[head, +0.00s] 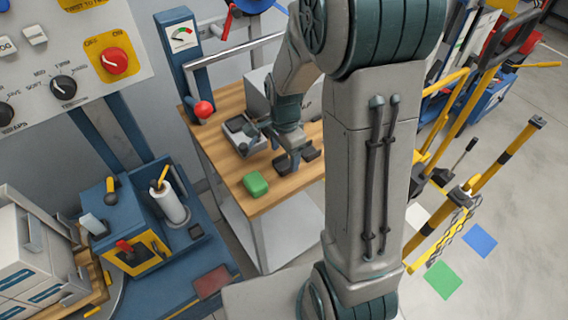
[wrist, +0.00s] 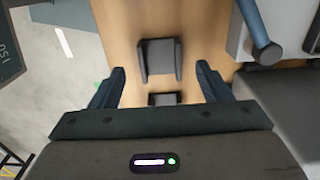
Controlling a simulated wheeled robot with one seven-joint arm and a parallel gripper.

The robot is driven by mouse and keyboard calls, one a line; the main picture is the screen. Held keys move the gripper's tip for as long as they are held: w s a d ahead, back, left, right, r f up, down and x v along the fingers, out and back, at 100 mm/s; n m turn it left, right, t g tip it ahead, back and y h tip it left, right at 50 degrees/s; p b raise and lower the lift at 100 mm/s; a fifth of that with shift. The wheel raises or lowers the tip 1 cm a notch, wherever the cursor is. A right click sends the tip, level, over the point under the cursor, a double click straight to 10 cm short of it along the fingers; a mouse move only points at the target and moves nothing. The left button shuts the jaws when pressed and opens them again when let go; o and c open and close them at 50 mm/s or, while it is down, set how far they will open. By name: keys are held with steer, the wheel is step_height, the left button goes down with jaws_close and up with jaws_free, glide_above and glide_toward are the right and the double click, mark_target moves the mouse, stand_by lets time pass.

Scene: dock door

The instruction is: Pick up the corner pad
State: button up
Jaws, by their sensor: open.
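The corner pad, which I take to be the dark grey angled piece (wrist: 160,58), lies on the wooden tabletop (wrist: 120,25) in the wrist view. It sits ahead of and between the two fingers of my gripper (wrist: 160,72). A smaller dark part (wrist: 164,99) shows just behind it, nearer the palm. My gripper is open, with free space beside each finger, and holds nothing. In the head view my gripper (head: 295,160) points down over the bench, with dark pieces close around it that I cannot tell apart.
A green block (head: 255,184) lies near the bench's front edge. A grey tray (head: 243,134) stands left of my gripper, and a red ball knob (head: 203,109) rises at the back left. A grey box (head: 258,92) stands behind. Yellow posts (head: 500,155) stand on the right.

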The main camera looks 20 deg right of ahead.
mark_target(285, 164)
steer(key=shift+f, duration=1.5)
steer(key=c, duration=1.1)
steer(key=shift+o, duration=0.2)
steer(key=shift+r, duration=0.2)
